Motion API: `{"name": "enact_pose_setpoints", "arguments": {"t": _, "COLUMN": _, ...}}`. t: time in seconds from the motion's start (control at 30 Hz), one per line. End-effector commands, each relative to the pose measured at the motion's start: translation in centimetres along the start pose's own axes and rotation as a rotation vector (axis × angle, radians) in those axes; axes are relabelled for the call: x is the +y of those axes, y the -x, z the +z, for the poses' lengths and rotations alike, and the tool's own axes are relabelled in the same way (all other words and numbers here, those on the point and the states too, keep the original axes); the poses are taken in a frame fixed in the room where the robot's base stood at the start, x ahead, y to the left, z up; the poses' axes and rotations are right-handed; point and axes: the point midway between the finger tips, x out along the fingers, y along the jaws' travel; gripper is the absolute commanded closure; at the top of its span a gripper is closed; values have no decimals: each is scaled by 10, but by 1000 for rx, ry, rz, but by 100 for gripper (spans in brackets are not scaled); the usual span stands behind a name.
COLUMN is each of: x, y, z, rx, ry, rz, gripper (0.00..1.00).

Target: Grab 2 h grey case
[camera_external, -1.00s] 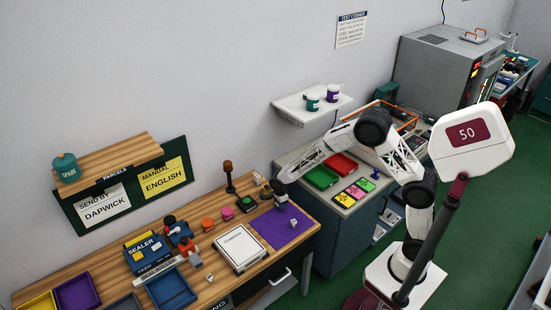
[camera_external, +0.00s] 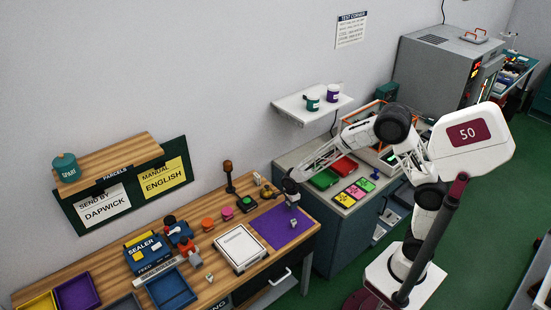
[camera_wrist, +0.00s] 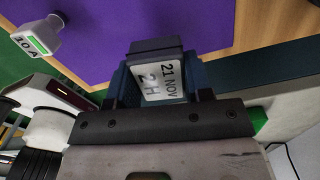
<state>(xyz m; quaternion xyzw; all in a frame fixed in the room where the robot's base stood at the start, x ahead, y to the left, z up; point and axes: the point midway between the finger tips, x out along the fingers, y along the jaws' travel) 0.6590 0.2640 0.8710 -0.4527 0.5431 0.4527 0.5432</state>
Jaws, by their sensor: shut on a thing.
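My gripper (camera_external: 292,198) is above the purple mat (camera_external: 279,228) at the right end of the wooden bench. In the wrist view it is shut on a dark grey case (camera_wrist: 153,46), with a blue-grey finger on each side. The case has a white label reading "2 H" and "21 NOV". Its lower part is hidden by the gripper body. The purple mat (camera_wrist: 165,18) shows behind the case. In the outside view the case is too small to make out clearly.
A white boxed manual (camera_external: 240,247) lies left of the mat.

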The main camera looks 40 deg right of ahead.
Motion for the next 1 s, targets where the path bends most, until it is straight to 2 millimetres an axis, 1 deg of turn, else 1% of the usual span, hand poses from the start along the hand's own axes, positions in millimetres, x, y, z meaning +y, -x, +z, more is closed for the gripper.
{"name": "enact_pose_setpoints", "arguments": {"t": 0.03, "x": 8, "y": 2, "z": -5, "rx": 0, "ry": 0, "rz": -1, "gripper": 78}}
{"name": "enact_pose_setpoints", "arguments": {"t": 0.2, "x": 31, "y": 4, "z": -19, "rx": 0, "ry": 0, "rz": 0, "gripper": 78}}
{"name": "enact_pose_setpoints", "arguments": {"t": 0.4, "x": 53, "y": 6, "z": -34, "rx": 0, "ry": 0, "rz": -1, "gripper": 78}}
{"name": "enact_pose_setpoints", "arguments": {"t": 0.5, "x": 61, "y": 7, "z": -38, "rx": 0, "ry": 0, "rz": -1, "gripper": 78}}
{"name": "enact_pose_setpoints", "arguments": {"t": 0.7, "x": 72, "y": 8, "z": -45, "rx": 0, "ry": 0, "rz": 0, "gripper": 78}}
{"name": "enact_pose_setpoints", "arguments": {"t": 1.0, "x": 76, "y": 8, "z": -48, "rx": 0, "ry": 0, "rz": 0, "gripper": 78}}
